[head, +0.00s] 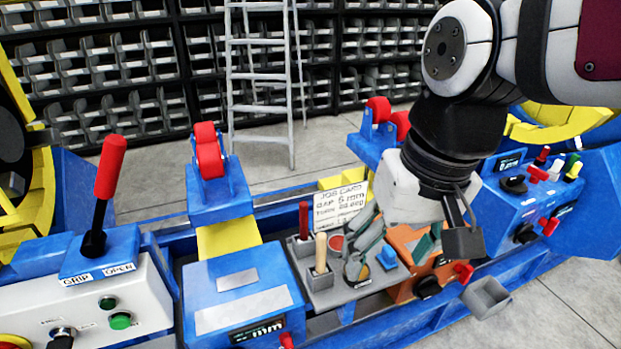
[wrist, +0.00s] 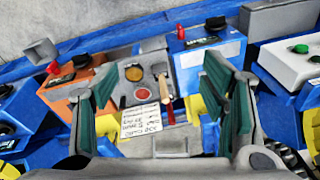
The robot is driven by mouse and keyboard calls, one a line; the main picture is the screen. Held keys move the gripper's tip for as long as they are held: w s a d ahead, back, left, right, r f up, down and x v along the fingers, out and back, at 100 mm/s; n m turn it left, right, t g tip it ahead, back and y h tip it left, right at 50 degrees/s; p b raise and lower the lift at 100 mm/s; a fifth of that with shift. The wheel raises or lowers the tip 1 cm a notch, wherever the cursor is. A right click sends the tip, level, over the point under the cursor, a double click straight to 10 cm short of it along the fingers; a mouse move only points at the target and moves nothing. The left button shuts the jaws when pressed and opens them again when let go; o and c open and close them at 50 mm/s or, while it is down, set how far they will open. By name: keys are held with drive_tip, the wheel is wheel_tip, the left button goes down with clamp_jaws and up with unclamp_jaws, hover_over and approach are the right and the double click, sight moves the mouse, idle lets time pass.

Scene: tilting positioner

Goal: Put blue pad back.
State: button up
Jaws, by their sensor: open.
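A small blue pad (head: 387,257) lies on the grey tray (head: 338,294) in the head view, right of its middle. My gripper (head: 393,254) points down over the tray with its green-faced fingers spread wide. The blue pad shows between the fingers in that view; whether they are level with it I cannot tell. In the wrist view my gripper (wrist: 160,75) is open with nothing between its fingers. There the tray shows a red disc (wrist: 133,73) and a yellow disc (wrist: 142,93). I cannot make out the blue pad in the wrist view.
A wooden-handled tool (head: 321,252) and a red-handled tool (head: 304,220) stand upright on the tray's left side. A job card (head: 340,205) stands behind it. An orange block (head: 402,290) adjoins it at the right. A blue box with a display (head: 240,290) stands left.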

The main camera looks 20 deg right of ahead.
drive_tip(key=s, duration=0.1)
drive_tip(key=s+n, duration=0.1)
drive_tip(key=s, duration=0.1)
drive_tip(key=s+n, duration=0.1)
drive_tip(key=s, duration=0.1)
drive_tip(key=shift+s+a+f+h, duration=0.2)
drive_tip(key=shift+a+h, duration=0.05)
drive_tip(key=shift+h, duration=0.15)
